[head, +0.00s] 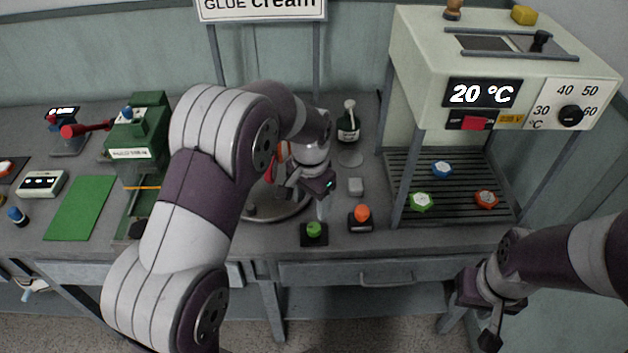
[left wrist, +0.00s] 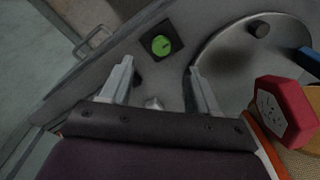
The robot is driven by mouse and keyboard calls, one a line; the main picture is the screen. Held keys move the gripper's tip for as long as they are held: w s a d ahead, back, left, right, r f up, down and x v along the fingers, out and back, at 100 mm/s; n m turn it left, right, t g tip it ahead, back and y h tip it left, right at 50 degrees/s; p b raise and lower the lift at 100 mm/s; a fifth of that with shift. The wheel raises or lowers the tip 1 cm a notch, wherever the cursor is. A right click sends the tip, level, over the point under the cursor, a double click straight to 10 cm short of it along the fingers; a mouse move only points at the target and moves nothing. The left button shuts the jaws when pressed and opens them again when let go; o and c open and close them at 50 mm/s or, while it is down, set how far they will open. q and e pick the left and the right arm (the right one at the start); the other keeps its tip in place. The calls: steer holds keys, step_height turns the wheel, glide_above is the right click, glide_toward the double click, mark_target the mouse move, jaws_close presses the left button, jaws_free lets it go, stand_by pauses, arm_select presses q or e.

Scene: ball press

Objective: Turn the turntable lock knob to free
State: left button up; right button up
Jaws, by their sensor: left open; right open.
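A green round knob (head: 314,229) sits on a black square base at the table's front edge, before the grey turntable (head: 282,215). The left wrist view shows the green knob (left wrist: 161,45) with a dark mark on its top, and the turntable (left wrist: 228,62) beside it with a black peg. No label on the knob is readable. My left gripper (head: 304,202) is open and empty above the turntable's right edge; its fingers (left wrist: 160,70) point toward the knob and do not touch it. My right gripper (head: 480,318) is open and empty, low at the right, before the table.
A red hexagonal piece (left wrist: 288,110) is near the left gripper. An oven-like rack (head: 450,185) stands at right, a green press (head: 140,140) at left.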

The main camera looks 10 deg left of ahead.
mark_target(313, 228)
arm_select(q)
steer(key=shift+m, duration=0.7)
steer(key=f, duration=0.4)
steer(key=w+f, duration=0.1)
steer(key=f, duration=0.6)
steer(key=shift+w+f, duration=0.2)
steer(key=shift+f, duration=0.1)
steer(key=c, duration=1)
